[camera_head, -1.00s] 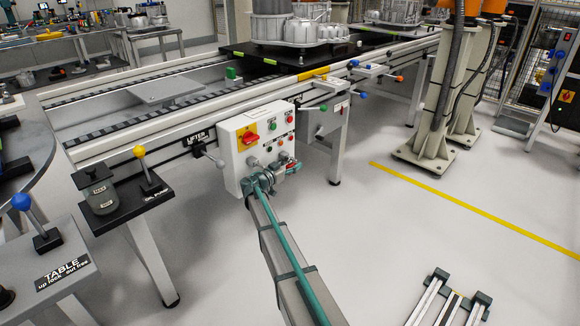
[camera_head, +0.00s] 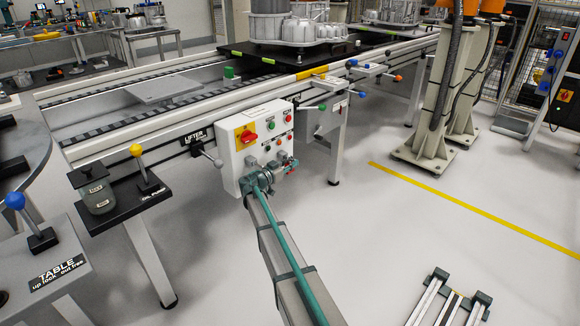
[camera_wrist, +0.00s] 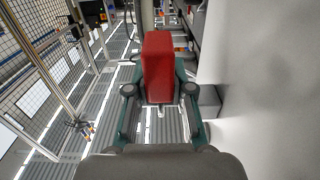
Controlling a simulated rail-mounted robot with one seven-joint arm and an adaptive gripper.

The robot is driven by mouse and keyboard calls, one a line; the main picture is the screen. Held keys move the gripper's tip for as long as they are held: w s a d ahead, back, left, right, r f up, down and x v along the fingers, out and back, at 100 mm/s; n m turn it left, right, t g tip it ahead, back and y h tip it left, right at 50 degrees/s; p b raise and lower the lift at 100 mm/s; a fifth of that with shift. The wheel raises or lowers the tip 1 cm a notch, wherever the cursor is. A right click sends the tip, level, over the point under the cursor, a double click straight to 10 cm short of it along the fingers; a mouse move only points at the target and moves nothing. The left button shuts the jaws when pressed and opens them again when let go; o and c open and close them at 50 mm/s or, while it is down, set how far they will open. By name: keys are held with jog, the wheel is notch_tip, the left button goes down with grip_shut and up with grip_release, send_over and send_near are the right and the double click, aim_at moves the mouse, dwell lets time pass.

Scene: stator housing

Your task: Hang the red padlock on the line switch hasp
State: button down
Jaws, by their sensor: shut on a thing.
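The red padlock (camera_wrist: 158,68) is between the fingers of my gripper (camera_wrist: 160,92) in the wrist view, and the fingers are shut on its body. Its shackle cannot be made out. In the head view my gripper (camera_head: 268,178) is at the lower part of the white control box (camera_head: 248,135), in front of its face; I cannot tell whether anything touches. The red and yellow line switch (camera_head: 246,138) is on the upper left of the box face. The hasp is too small to tell apart.
The box hangs at the front of the conveyor rail (camera_head: 200,115). A lifter lever (camera_head: 207,155) sticks out to its left, and a grey side box (camera_head: 325,122) with levers is to its right.

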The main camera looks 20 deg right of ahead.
jog(key=shift+s+d+r, duration=0.1)
jog(key=shift+s+r, duration=0.05)
jog(key=shift+r, duration=0.4)
jog(key=shift+s, duration=0.15)
jog(key=shift+s+d+r+b, duration=0.1)
jog(key=shift+s+d+b, duration=0.25)
jog(key=shift+s+b, duration=0.4)
jog(key=shift+s+d+b, duration=0.3)
jog(key=shift+s+b, duration=0.4)
jog(key=shift+s, duration=0.05)
jog(key=s+d+b, duration=0.2)
jog(key=s+b, duration=0.2)
jog(key=s, duration=0.1)
jog(key=shift+s, duration=0.3)
